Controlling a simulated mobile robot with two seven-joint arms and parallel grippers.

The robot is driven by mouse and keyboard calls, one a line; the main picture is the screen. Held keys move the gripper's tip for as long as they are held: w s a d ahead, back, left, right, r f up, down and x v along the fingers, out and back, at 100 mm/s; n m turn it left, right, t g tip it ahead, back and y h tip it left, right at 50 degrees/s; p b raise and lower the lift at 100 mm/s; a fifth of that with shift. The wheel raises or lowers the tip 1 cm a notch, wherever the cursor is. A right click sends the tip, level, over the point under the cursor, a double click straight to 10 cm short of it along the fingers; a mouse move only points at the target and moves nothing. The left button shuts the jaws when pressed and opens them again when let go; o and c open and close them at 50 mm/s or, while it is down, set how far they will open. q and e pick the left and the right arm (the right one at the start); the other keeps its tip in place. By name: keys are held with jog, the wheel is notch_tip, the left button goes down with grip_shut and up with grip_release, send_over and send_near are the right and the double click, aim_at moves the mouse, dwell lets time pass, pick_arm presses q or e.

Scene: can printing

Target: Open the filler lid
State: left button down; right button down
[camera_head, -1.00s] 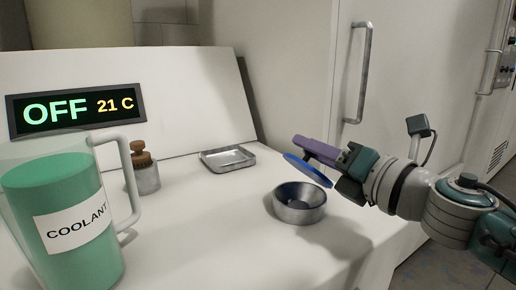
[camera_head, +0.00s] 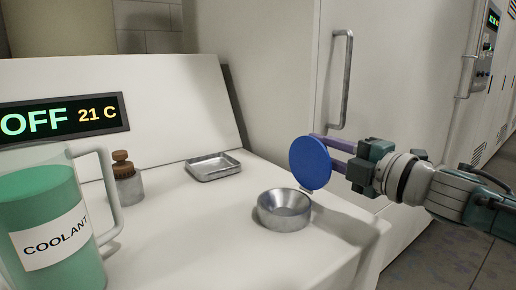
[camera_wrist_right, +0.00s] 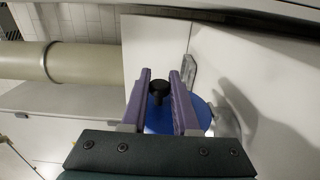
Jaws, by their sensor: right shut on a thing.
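The filler lid (camera_head: 310,163) is a round blue disc. It stands nearly upright above the right rim of the metal filler cup (camera_head: 285,212), whose funnel-shaped mouth is uncovered. In the right wrist view, the gripper (camera_wrist_right: 160,78) is shut on the lid's black knob (camera_wrist_right: 158,92), with the blue disc beyond. My left gripper is not in view.
A clear jug of green coolant (camera_head: 45,230) stands at the front left. Behind it are a small bottle with a brown stopper (camera_head: 126,180) and a shallow metal tray (camera_head: 213,167). A cabinet with a vertical handle (camera_head: 343,80) rises behind my right arm.

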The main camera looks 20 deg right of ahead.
jog(key=shift+w+d+f+m, duration=0.15)
jog(key=shift+d+m, duration=0.1)
jog(key=shift+m, duration=0.15)
dwell(0.3)
jog(key=c, duration=0.7)
grip_release()
jog(key=p+v, duration=0.1)
jog(key=v, duration=0.9)
